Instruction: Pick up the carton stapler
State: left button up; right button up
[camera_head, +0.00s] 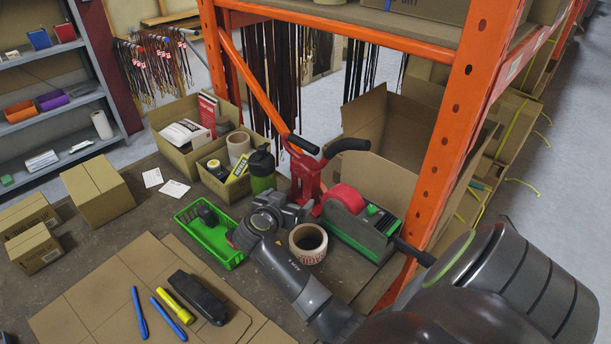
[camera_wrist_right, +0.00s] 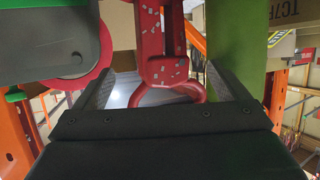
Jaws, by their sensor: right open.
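The carton stapler (camera_head: 306,178) is red with two black handles. It stands upright on the bench behind my right gripper in the head view. My right gripper (camera_head: 298,210) is open, its fingers close to the stapler's lower part. In the right wrist view the red stapler body (camera_wrist_right: 164,50) shows ahead of and between the two spread fingers of the gripper (camera_wrist_right: 158,92). I cannot tell whether either finger touches it. The stapler's base is partly hidden by my gripper in the head view. My left gripper is not in view.
A tape dispenser (camera_head: 362,222) and tape roll (camera_head: 308,243) stand close right of my gripper. A green bottle (camera_head: 262,172) and green tray (camera_head: 211,240) are on its left. An orange rack post (camera_head: 453,130) rises at right. Flat cardboard (camera_head: 95,290) holds markers and a black stapler (camera_head: 198,298).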

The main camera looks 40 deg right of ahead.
aim_at(304, 185)
jog(key=p+x, duration=0.1)
jog(key=x, duration=0.5)
jog(key=shift+f, duration=0.1)
jog(key=shift+w+d+f, duration=0.25)
jog(key=shift+d, duration=0.2)
jog(key=shift+w+d+f+p, duration=0.15)
jog(key=shift+w+d+p, duration=0.1)
jog(key=shift+d+p, duration=0.25)
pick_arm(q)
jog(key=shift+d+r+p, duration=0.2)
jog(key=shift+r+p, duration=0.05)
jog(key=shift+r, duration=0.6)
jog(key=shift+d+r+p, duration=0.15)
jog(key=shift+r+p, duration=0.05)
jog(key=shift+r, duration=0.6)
pick_arm(e)
jog(key=shift+f+x, duration=0.2)
jog(key=shift+x, duration=1.8)
jog(key=shift+a, duration=0.1)
jog(key=c, duration=1.8)
jog(key=shift+w+r, duration=0.25)
